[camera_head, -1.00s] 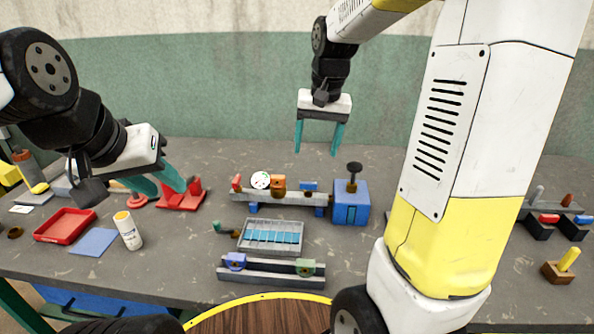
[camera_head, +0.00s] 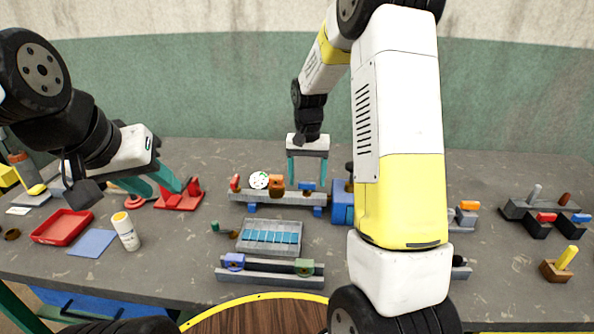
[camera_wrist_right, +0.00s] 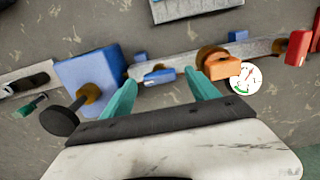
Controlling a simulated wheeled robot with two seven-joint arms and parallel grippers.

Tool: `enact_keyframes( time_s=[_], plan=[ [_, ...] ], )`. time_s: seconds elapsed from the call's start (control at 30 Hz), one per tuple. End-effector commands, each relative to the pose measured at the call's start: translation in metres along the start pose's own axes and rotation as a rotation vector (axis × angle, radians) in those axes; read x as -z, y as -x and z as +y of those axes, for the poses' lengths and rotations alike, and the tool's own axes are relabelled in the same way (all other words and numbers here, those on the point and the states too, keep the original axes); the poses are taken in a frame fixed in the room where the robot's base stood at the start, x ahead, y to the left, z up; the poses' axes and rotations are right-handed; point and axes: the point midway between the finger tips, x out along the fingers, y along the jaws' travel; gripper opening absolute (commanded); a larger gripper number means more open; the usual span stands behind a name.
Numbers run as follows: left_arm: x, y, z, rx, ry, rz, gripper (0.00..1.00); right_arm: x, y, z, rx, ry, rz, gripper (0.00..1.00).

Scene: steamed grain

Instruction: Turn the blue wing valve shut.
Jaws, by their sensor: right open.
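The blue wing valve (camera_head: 307,187) sits on the grey rail (camera_head: 250,197) in the middle of the table. In the right wrist view the blue wing (camera_wrist_right: 159,76) lies roughly along the grey rail (camera_wrist_right: 190,60). My right gripper (camera_head: 307,182) is open and points down over the wing. Its two teal fingertips (camera_wrist_right: 161,80) are on either side of the wing's ends; I cannot tell if they touch it. My left gripper (camera_head: 167,186) is open and empty, near a red stand at the left.
An orange valve (camera_head: 277,182) and a white dial gauge (camera_head: 259,180) are left of the wing, with a red part (camera_head: 235,182) beyond. A blue box (camera_head: 342,202) with a dark knob (camera_wrist_right: 59,121) stands close on the right. A grey tray (camera_head: 270,250) is in front.

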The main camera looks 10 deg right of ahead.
Motion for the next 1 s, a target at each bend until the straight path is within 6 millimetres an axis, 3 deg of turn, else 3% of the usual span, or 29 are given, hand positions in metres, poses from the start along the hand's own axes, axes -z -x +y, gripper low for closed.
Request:
enact_keyframes(
  time_s=[0.37, 0.6, 0.7, 1.0],
  plan=[
    [0.0, 0.0, 0.0, 0.0, 0.0, 0.0, 0.36, 0.0, -0.008, 0.0001, 0.0, 0.0, 0.0, 0.69],
    [0.0, 0.0, 0.0, 0.0, 0.0, 0.0, 0.36, 0.0, -0.0077, 0.0, 0.001, 0.0, 0.001, 0.22],
    [0.0, 0.0, 0.0, 0.0, 0.0, 0.0, 0.36, 0.0, -0.0076, 0.0, 0.001, 0.0, 0.001, 0.07],
    [0.0, 0.0, 0.0, 0.0, 0.0, 0.0, 0.36, 0.0001, -0.0074, 0.0002, 0.001, 0.045, 0.001, 0.07]
  ],
)
